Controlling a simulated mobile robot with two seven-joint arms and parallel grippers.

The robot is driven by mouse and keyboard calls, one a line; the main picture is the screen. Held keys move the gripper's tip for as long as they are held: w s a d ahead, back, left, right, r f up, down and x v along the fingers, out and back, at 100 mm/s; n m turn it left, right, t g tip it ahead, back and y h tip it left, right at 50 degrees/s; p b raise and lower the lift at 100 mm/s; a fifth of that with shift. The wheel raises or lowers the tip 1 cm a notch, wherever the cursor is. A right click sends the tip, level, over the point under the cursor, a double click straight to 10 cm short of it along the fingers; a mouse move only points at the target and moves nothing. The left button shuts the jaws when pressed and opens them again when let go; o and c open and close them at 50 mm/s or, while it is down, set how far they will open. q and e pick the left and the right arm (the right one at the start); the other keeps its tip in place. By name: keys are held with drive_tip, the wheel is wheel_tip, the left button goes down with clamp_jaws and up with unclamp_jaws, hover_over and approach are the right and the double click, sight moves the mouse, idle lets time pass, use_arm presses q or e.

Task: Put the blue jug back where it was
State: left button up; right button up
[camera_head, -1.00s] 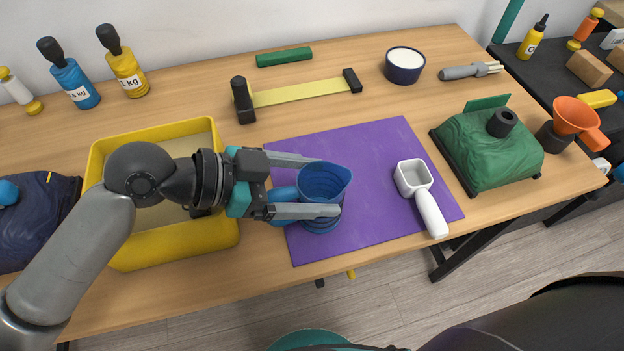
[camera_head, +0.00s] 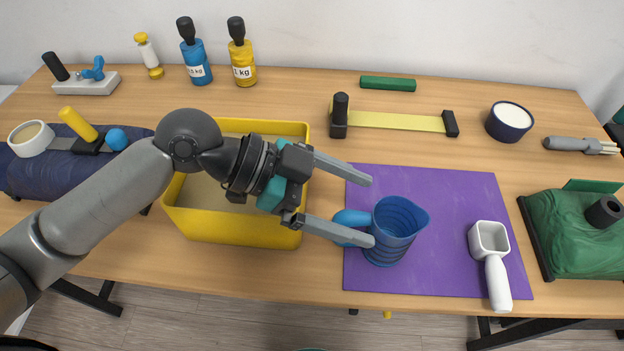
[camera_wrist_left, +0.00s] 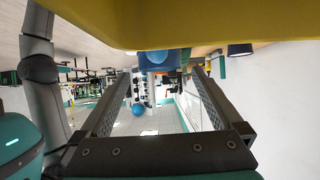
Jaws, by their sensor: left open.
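The blue jug (camera_head: 397,234) stands upright on the purple mat (camera_head: 450,190), near its front left part. Its handle (camera_head: 350,228) points left. My left gripper (camera_head: 371,210) is open and empty, left of the jug's body. Its far finger reaches over the mat behind the handle, and its near finger crosses in front of part of the handle. I cannot tell whether that finger touches it. In the left wrist view the two open fingers (camera_wrist_left: 158,95) show, with a blue patch, likely the jug (camera_wrist_left: 165,60), beyond them. My right gripper is not in view.
A yellow bin (camera_head: 240,232) stands under my left wrist. A white scoop (camera_head: 490,240) lies on the mat's right part. Behind the mat are a yellow strap with black ends (camera_head: 395,121) and a dark bowl (camera_head: 508,124). A green bag (camera_head: 575,235) stands at right.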

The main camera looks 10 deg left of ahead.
use_arm(q)
drive_tip(key=v, duration=0.6)
drive_tip(key=shift+a, duration=0.2)
drive_tip(key=shift+r, duration=0.1)
